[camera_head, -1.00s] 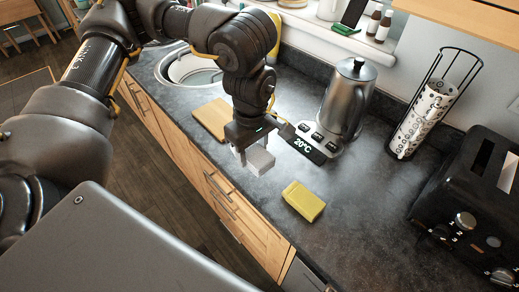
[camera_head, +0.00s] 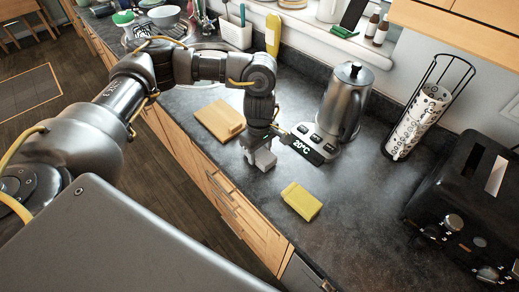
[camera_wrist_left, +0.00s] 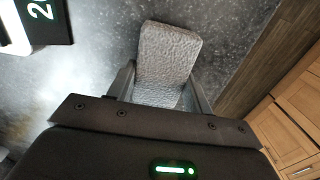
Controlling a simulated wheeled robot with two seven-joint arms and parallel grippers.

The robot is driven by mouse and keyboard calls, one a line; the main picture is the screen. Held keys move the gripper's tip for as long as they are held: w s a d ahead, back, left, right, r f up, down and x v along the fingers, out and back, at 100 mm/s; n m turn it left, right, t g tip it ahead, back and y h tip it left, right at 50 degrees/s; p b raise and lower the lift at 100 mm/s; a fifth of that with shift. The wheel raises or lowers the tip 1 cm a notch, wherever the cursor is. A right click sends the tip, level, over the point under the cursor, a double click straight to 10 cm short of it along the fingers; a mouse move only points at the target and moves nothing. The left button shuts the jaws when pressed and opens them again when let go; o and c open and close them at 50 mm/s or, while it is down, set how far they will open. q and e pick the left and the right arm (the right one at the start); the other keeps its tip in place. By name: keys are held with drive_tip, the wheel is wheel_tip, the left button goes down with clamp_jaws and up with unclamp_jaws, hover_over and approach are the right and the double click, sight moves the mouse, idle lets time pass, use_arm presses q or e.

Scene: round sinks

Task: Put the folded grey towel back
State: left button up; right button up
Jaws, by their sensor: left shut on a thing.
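The folded grey towel (camera_head: 265,160) is a small pale grey block between the jaws of my left gripper (camera_head: 258,152), near the front edge of the dark countertop. In the left wrist view, the towel (camera_wrist_left: 165,52) shows a bumpy woven face and sticks out past the fingers of the left gripper (camera_wrist_left: 158,88), which are shut on its sides. The towel is low over the counter; I cannot tell whether it touches it. My right gripper is not in view.
A wooden board (camera_head: 217,120) lies just left of the gripper. A yellow folded cloth or sponge (camera_head: 301,201) lies to the right. A kettle (camera_head: 345,100) on a base reading 20°C stands behind. A cup rack (camera_head: 420,120) and black toaster (camera_head: 470,205) are farther right.

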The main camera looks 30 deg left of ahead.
use_arm(q)
drive_tip(key=shift+f, duration=0.15)
drive_tip(key=shift+f, duration=0.2)
drive_tip(key=o, duration=0.9)
drive_tip(key=shift+o, duration=0.2)
